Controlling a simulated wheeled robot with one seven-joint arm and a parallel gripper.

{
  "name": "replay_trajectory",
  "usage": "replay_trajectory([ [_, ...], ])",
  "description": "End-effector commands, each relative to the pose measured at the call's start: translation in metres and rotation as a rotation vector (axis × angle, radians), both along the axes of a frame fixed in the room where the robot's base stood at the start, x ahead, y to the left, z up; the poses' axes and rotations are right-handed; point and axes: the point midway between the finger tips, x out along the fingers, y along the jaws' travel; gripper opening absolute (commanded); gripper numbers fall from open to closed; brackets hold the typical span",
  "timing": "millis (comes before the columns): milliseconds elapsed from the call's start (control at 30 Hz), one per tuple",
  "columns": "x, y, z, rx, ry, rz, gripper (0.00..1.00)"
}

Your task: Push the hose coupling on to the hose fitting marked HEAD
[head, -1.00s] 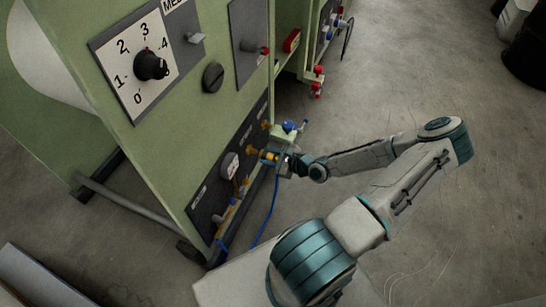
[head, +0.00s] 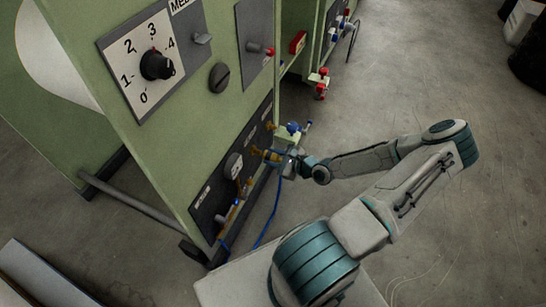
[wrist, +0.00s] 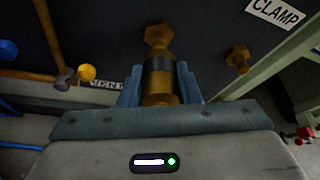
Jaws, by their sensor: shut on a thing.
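My gripper (wrist: 159,88) is shut on the hose coupling (wrist: 161,88), a brass piece with a dark band, between its two blue-grey fingers. A brass hex fitting (wrist: 156,36) on the dark panel lies straight beyond the coupling, in line with it. The two look very close or touching; I cannot tell if the coupling is seated. No HEAD label is readable. In the head view my gripper (head: 279,157) is at the upper right part of the dark panel (head: 224,182), and the coupling is mostly hidden there.
Another brass fitting (wrist: 238,58) stands to the right near a CLAMP label (wrist: 276,13). A partly covered VENT label (wrist: 106,84) and a yellow knob (wrist: 87,72) are to the left. A blue hose (head: 270,213) hangs below my gripper.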

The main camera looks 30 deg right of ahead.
Motion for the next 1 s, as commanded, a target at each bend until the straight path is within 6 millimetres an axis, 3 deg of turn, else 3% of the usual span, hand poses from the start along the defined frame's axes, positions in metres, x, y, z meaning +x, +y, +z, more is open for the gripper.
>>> replay_trajectory([
  [1000, 0.0089, 0.0068, 0.0004, 0.001, -0.001, 0.000, 0.04],
])
